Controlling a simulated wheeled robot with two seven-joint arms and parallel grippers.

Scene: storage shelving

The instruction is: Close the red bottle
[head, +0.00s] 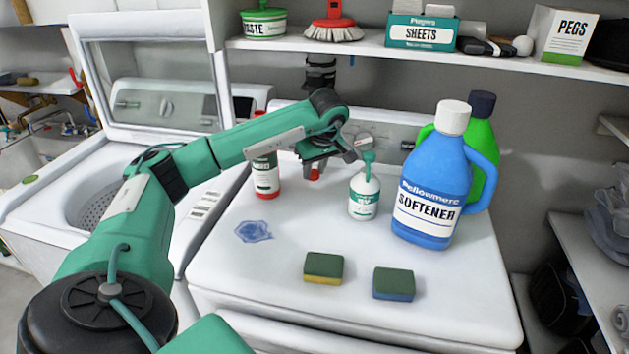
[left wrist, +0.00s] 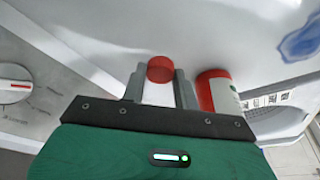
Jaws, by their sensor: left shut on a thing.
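The cap shows between the fingertips in the left wrist view (left wrist: 160,68). My right gripper is not in view.
A small white bottle with a green top (head: 364,199) stands right of the gripper, with a blue softener jug (head: 433,175) beyond it. Two sponges (head: 323,268) (head: 394,284) and a blue patch (head: 253,231) lie in front. An open-lidded washer (head: 150,160) is at left.

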